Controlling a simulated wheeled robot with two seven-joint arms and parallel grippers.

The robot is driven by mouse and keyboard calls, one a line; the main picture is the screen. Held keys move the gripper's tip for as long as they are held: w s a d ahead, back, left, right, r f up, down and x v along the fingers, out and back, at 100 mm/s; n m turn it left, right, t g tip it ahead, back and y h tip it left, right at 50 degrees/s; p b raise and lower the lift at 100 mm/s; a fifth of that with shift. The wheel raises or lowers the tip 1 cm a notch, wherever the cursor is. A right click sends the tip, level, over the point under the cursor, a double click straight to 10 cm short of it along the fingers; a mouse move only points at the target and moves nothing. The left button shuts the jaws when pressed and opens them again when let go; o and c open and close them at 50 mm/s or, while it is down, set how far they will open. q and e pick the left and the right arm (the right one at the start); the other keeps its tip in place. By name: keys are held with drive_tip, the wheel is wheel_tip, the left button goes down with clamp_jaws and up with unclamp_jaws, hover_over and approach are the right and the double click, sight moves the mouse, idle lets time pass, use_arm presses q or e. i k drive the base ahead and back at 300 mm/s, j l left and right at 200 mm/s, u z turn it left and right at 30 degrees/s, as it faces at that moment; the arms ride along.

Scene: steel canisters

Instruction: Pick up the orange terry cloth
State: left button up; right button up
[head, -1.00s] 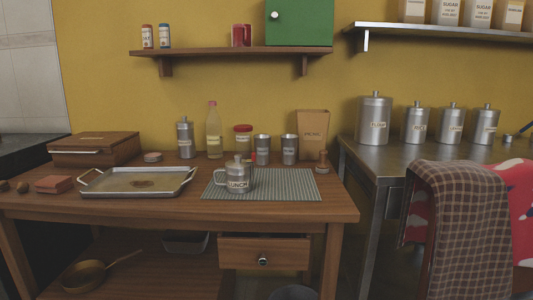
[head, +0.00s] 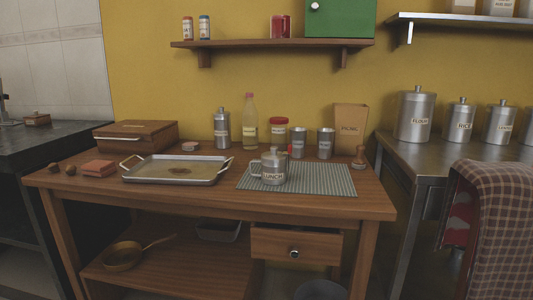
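A small folded orange-brown cloth (head: 99,168), which looks like the terry cloth, lies on the left part of the wooden table (head: 250,205). It sits between two small dark round things and a metal tray (head: 215,179). The cloth's top and front side are in plain view and nothing covers it. Neither of my grippers shows in the head view.
A wooden box (head: 136,136) stands behind the cloth. Bottles and cups line the back. A dark counter (head: 50,140) is at left, a steel table (head: 420,165) at right.

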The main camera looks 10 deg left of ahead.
sight(97, 168)
drive_tip(key=u, duration=1.45)
